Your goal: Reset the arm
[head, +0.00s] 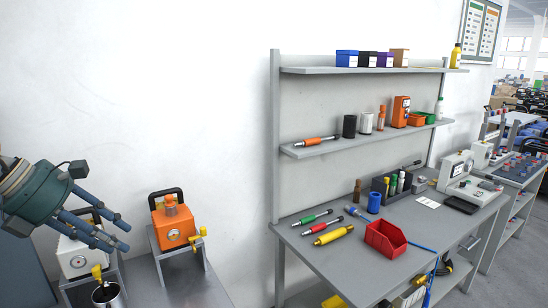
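My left gripper (118,233) comes in from the left edge, with dark blue fingers pointing right and slightly down. Its fingertips are apart and I see nothing between them. It appears in front of and above a white device (74,262) with a dark handle, partly hiding it. An orange device (174,232) with a black handle and a yellow side tap stands just right of the fingertips. My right gripper is not in view.
A metal cup (107,295) with a yellow item is at the bottom left. Right stands a grey workbench (330,264) with tools, a red bin (385,240) and two shelves above. The wall behind the gripper is bare.

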